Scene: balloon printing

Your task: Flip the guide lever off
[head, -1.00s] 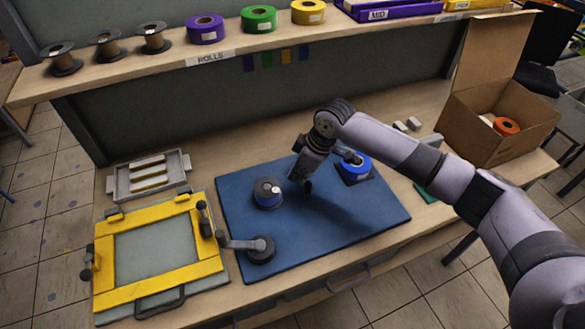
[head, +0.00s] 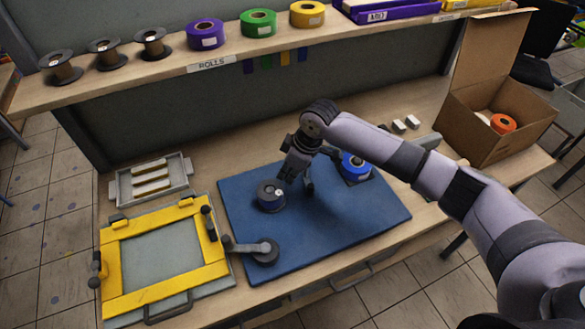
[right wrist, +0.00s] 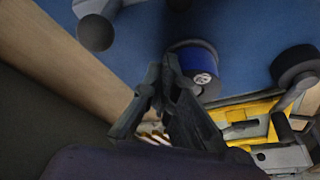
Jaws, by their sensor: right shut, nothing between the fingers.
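A grey ball knob (right wrist: 95,32) shows at the upper left of the right wrist view. A grey lever arm with a dark round base (head: 265,252) lies at the mat's front left. I cannot tell which is the guide lever. My left gripper is out of view.
A yellow frame (head: 118,268) with dark clamps lies left of the mat. Behind it is a grey tray (head: 182,170). A cardboard box (head: 480,130) stands at the right. A shelf with rolls (head: 205,34) runs along the back.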

